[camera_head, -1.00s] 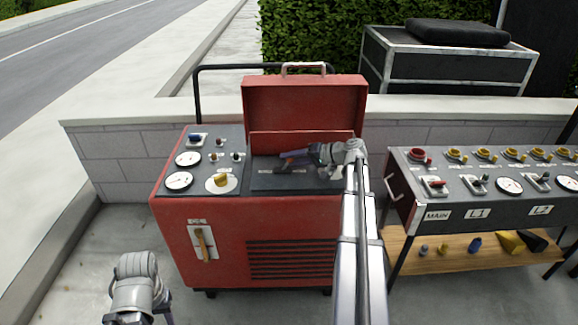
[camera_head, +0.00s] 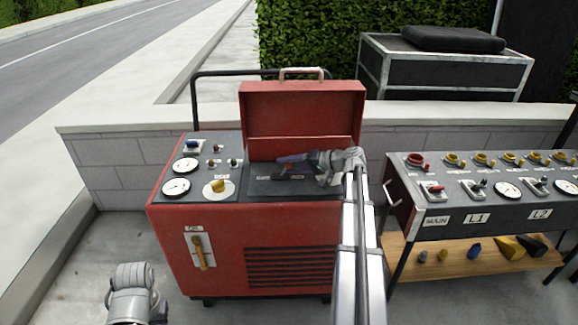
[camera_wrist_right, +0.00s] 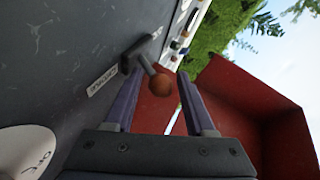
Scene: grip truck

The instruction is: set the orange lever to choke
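My right gripper (camera_wrist_right: 158,80) is open, with one finger on each side of the knob and gaps visible. In the head view my right gripper (camera_head: 284,161) is over the panel (camera_head: 262,188) in front of the raised red lid, and the lever is mostly hidden there. My left gripper (camera_head: 158,312) is at the bottom left, mostly cut off.
A dark distribution panel (camera_head: 455,218) with several switches stands on the right.

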